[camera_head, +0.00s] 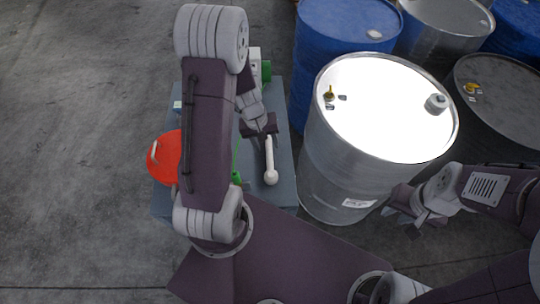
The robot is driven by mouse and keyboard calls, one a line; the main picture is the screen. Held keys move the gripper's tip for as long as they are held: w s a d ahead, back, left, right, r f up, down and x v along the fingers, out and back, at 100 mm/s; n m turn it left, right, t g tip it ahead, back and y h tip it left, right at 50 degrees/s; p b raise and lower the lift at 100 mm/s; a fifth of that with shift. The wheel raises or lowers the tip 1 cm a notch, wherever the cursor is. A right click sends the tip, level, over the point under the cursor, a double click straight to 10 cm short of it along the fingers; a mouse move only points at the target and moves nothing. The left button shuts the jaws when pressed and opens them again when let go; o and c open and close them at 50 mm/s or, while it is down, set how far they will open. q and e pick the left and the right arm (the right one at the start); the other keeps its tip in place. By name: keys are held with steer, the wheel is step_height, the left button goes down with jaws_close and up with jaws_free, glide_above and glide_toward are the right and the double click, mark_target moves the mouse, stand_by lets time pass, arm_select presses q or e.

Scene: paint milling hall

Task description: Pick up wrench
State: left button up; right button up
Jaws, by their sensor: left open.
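A pale cream wrench (270,162) lies on a blue-grey surface (283,185), its rounder end toward me. My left gripper (259,129) is open just above the wrench's far end, pointing down toward the surface. I cannot tell whether its fingers touch the wrench or are around it. My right gripper (418,212) is at the right, in front of the silver drum and away from the wrench. Its jaws are too small and angled to read.
A red round object (163,158) is left of my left arm, partly hidden. A green item (237,178) lies beside the wrench. A silver drum (350,165) stands close right. A blue drum (345,25) and other drums stand behind. Floor at left is clear.

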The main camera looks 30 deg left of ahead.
mark_target(269, 151)
arm_select(q)
steer(key=f+b, duration=0.1)
steer(key=f, duration=0.3)
steer(key=shift+w+d+f+b, duration=0.1)
steer(key=shift+w+f+b, duration=0.1)
steer(key=shift+f+b, duration=0.2)
steer(key=shift+w+d+f, duration=0.15)
steer(key=shift+f, duration=0.1)
steer(key=shift+r, duration=0.1)
steer(key=shift+c, duration=1)
jaws_close()
steer(key=shift+r, duration=0.1)
